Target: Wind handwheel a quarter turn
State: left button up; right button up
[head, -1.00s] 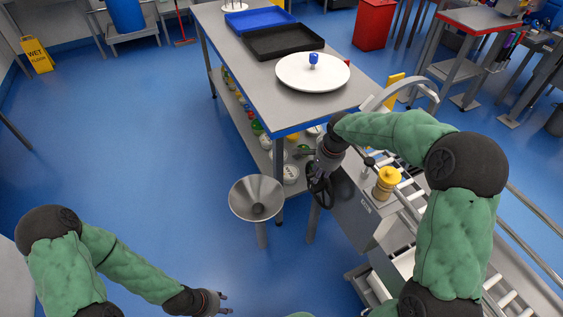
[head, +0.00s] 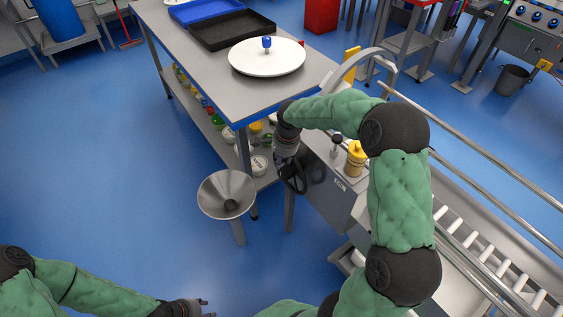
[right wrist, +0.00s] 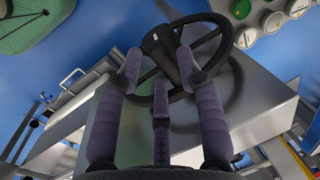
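The handwheel (head: 295,179) is a dark wheel on the near side of the grey conveyor housing, partly hidden by my right gripper in the head view. My right gripper (head: 289,163) is at the wheel. In the wrist view its purple fingers (right wrist: 159,60) stand apart on both sides of the handle, with a gap visible on the left. My left gripper (head: 207,307) is open and empty over the floor at the bottom edge.
A steel funnel (head: 226,192) on a post stands left of the wheel. A yellow-capped fitting (head: 355,157) and a black knob (head: 336,143) sit on the housing. A steel table (head: 195,70) with trays and a white disc (head: 266,60) stands behind. Floor at left is clear.

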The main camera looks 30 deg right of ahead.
jog(key=shift+f, duration=0.35)
